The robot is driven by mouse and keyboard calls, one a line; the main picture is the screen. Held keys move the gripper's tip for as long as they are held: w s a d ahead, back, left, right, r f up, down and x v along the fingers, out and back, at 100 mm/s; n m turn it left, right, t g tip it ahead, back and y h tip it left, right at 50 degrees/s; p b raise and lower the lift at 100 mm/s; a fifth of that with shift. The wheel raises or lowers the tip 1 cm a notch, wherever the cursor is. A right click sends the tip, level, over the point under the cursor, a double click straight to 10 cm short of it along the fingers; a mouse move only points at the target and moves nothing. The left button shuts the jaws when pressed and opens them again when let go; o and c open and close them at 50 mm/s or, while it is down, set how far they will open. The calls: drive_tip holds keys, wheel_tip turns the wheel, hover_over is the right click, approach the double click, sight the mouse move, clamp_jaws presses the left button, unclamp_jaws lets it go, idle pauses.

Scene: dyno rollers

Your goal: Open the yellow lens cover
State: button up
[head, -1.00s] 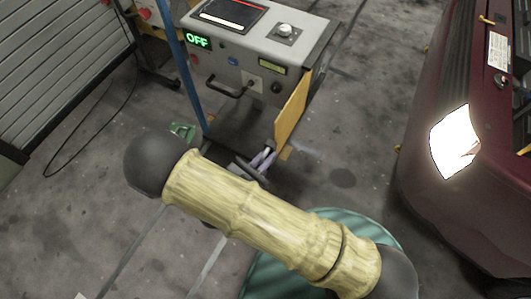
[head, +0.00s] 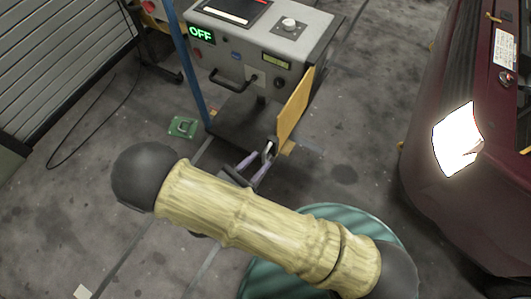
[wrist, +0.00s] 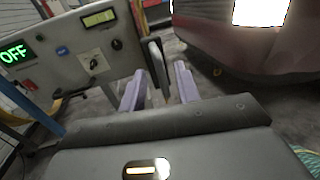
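The yellow lens cover (head: 295,107) is a flat yellow panel standing upright at the right side of the grey machine (head: 262,57) in the head view. My gripper (head: 259,159) is low beside its near lower edge. In the wrist view my gripper (wrist: 159,74) has its two lilac fingers apart. A narrow dark grey upright piece, seemingly a handle or edge of the cover, stands between or just beyond the fingertips. I see no clear contact with either finger. My arm hides part of the floor below.
The machine's display reads OFF. A blue post (head: 186,65) stands at its left. A dark red car (head: 450,190) with a lit headlight (head: 457,139) is at the right. A small green object (head: 183,127) lies on the floor. The floor between machine and car is mostly clear.

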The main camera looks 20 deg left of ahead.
drive_tip(key=v, duration=1.2)
drive_tip(key=shift+s, duration=0.2)
